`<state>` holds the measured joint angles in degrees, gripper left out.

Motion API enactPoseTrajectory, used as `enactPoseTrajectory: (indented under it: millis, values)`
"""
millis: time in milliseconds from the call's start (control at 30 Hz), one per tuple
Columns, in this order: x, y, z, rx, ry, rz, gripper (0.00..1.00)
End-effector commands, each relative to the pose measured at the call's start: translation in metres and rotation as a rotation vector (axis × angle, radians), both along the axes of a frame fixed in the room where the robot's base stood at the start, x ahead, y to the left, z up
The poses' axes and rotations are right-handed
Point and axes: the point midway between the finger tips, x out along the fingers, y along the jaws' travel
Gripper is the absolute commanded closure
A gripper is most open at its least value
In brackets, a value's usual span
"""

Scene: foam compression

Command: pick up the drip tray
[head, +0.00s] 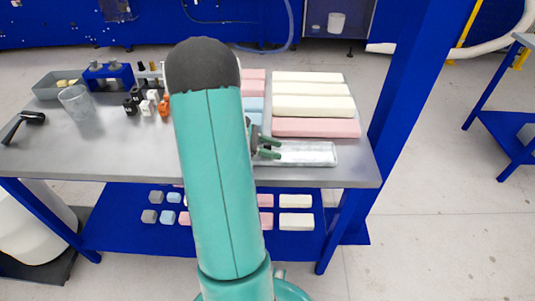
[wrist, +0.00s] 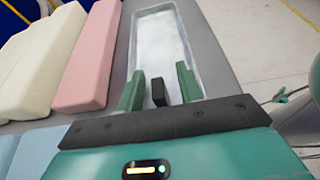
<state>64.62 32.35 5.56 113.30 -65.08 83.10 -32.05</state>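The drip tray (head: 312,153) is a long, shallow, pale metallic tray lying at the front right of the grey table. In the wrist view the tray (wrist: 160,42) stretches away ahead of my gripper (wrist: 159,74). My gripper's two green fingers (head: 272,148) are spread apart over the tray's near end, at its left end in the head view. A small dark block (wrist: 158,92) shows between the fingers; I cannot tell whether it belongs to the tray or to my gripper. Contact between the fingers and the tray cannot be made out.
A pink foam block (head: 316,127) and several cream foam blocks (head: 312,103) lie just behind the tray. A clear beaker (head: 75,102), a grey bin (head: 58,86) and small bottles (head: 145,101) stand at the left. The lower shelf (head: 120,215) holds more foam pieces.

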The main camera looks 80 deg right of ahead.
Motion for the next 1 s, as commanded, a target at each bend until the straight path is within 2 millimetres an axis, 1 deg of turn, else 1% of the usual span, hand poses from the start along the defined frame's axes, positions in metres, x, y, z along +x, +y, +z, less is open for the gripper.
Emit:
enactPoseTrajectory:
  millis: [67, 233, 267, 400, 433, 800, 867, 1000]
  values:
    - [-0.003, -0.001, -0.001, 0.000, -0.001, 0.000, 0.64]
    - [-0.003, -0.001, -0.001, 0.000, -0.001, 0.000, 0.64]
    - [-0.003, -0.001, -0.001, 0.000, -0.001, 0.000, 0.68]
    - [-0.003, -0.001, -0.001, 0.000, -0.001, 0.000, 0.95]
    - [-0.003, -0.001, -0.001, 0.000, -0.001, 0.000, 1.00]
    - [-0.002, -0.001, 0.000, -0.001, 0.000, 0.001, 1.00]
    - [-0.002, -0.001, 0.002, -0.001, 0.000, 0.001, 1.00]
    - [-0.002, -0.001, 0.014, -0.004, -0.001, 0.002, 1.00]
